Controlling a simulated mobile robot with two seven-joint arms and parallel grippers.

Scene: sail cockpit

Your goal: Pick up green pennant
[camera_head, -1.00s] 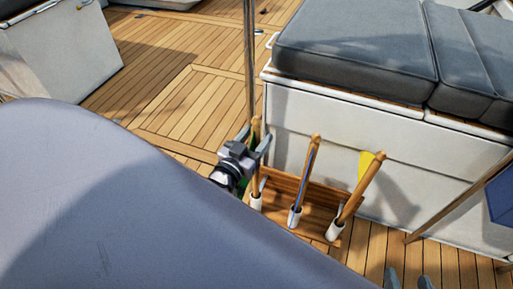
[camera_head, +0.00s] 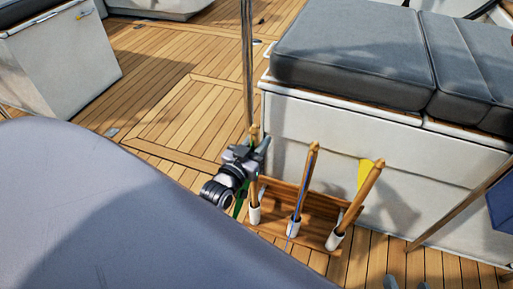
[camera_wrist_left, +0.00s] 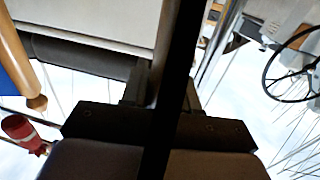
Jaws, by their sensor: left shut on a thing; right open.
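The green pennant (camera_head: 239,206) hangs mostly hidden behind my left wrist in the head view. Its wooden staff (camera_head: 254,188) stands upright, its lower end in the leftmost white socket of a wooden rack (camera_head: 318,207). My left gripper (camera_head: 259,149) is shut on this staff near its top knob. In the left wrist view a dark bar (camera_wrist_left: 176,80) runs between the dark fingers; its colour is lost in shadow. My right gripper (camera_head: 405,283) shows only as two separated grey fingertips at the bottom edge, open and away from the rack.
A blue pennant's staff (camera_head: 304,185) stands in the middle socket and a yellow pennant (camera_head: 364,171) on a staff in the right one. A white bench (camera_head: 340,130) with grey cushions stands close behind. A pole (camera_head: 247,60) rises just behind my left gripper. Deck at left is open.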

